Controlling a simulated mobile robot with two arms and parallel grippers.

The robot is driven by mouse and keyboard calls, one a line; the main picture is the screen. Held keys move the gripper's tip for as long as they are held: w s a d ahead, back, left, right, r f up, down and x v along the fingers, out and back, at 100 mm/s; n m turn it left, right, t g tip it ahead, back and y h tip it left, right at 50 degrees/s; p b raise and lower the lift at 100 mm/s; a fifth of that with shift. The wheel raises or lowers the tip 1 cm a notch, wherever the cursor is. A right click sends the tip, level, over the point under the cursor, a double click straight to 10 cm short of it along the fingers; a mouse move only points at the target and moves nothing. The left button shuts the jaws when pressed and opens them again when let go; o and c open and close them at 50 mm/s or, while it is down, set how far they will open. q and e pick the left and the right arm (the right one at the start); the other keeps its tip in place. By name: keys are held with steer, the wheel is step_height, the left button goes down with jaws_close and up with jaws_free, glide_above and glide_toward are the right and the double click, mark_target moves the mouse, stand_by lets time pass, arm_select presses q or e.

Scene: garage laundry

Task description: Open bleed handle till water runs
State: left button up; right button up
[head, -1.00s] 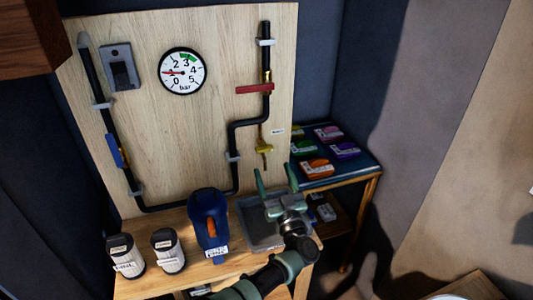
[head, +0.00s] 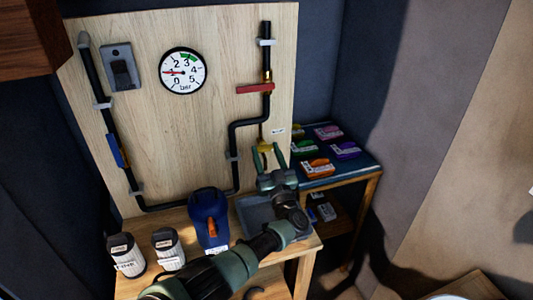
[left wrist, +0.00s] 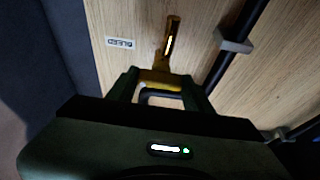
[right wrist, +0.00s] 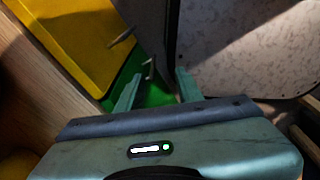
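The bleed handle (head: 265,147) is a small yellow lever on the brass outlet under the black pipe, at the right of the board. In the left wrist view the yellow handle (left wrist: 160,77) lies across, between my fingers, with a brass spout (left wrist: 172,38) beyond it. My left gripper (head: 267,158) is open, its fingertips on either side of the handle; I cannot tell whether they touch it. A BLEED label (left wrist: 119,43) is beside it. My right gripper (right wrist: 157,88) is open and empty, away from the board. The gauge (head: 183,72) needle points left, near 1.
A grey tray (head: 245,212) stands on the bench below the outlet, partly hidden by my left arm. A blue container (head: 207,207) and two white canisters (head: 126,254) stand to its left. A red lever (head: 255,88) is above the outlet. A side shelf with coloured boxes (head: 318,167) stands right.

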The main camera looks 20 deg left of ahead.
arm_select(q)
steer(key=c, duration=0.5)
steer(key=shift+f+b, duration=0.2)
steer(key=shift+b, duration=0.2)
steer(key=n+g+y+b, duration=0.1)
steer(key=n+b, duration=0.1)
steer(key=n+g+b, duration=0.1)
steer(key=n+b, duration=0.1)
steer(key=n+y+b, duration=0.1)
steer(key=n+b, duration=0.1)
steer(key=n, duration=0.1)
steer(key=shift+d+f+g+y+b, duration=0.1)
steer(key=shift+d+g+y+b, duration=0.05)
steer(key=shift+g+y+b, duration=0.2)
steer(key=shift+r+n+b, duration=0.25)
steer(key=shift+n+b, duration=0.05)
steer(key=shift+n, duration=0.4)
steer(key=o, duration=1.4)
steer(key=shift+c, duration=0.2)
